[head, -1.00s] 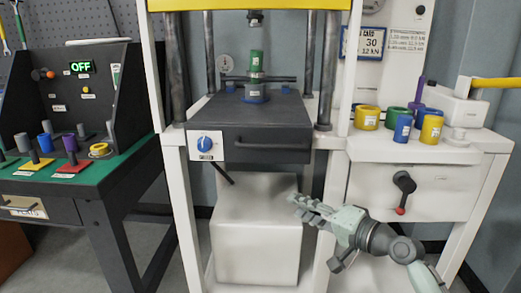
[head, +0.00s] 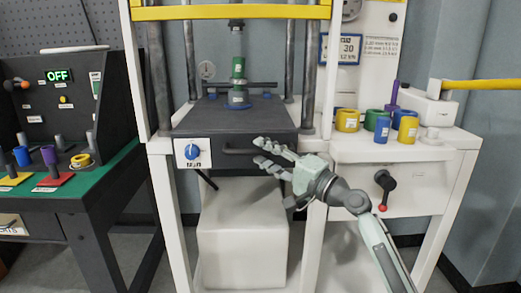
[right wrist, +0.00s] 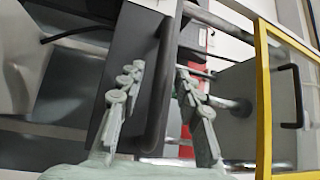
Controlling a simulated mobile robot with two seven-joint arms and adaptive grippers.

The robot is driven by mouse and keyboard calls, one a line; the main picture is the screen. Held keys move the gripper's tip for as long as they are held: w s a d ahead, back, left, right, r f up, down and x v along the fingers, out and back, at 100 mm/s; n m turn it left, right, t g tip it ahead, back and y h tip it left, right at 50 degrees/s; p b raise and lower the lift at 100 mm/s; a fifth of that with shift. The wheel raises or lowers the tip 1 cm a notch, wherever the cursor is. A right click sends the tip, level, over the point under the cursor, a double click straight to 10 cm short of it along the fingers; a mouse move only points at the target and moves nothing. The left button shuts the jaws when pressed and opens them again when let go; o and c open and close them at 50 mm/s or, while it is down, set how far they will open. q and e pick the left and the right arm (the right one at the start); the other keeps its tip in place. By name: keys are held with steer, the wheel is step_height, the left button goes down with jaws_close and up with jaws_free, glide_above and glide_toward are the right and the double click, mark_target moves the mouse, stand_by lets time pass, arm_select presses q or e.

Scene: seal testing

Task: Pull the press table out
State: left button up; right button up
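The press table (head: 200,119) is a dark grey block between the steel columns of the press. A dark bar handle (head: 235,152) runs across its front face. A green part (head: 238,68) on a blue base (head: 238,98) stands on top. My right gripper (head: 260,152) is open at the right end of the handle. In the right wrist view the handle (right wrist: 161,85) lies between the two spread fingers of my right gripper (right wrist: 158,74), with gaps visible on both sides. My left gripper is not in view.
A white block (head: 243,235) stands below the table. On the right bench are several coloured rings and a crank with a red knob (head: 382,208). A yellow crossbar (head: 230,12) spans the press above.

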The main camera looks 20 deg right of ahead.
steer(key=shift+x, duration=0.75)
steer(key=shift+c, duration=0.5)
jaws_close()
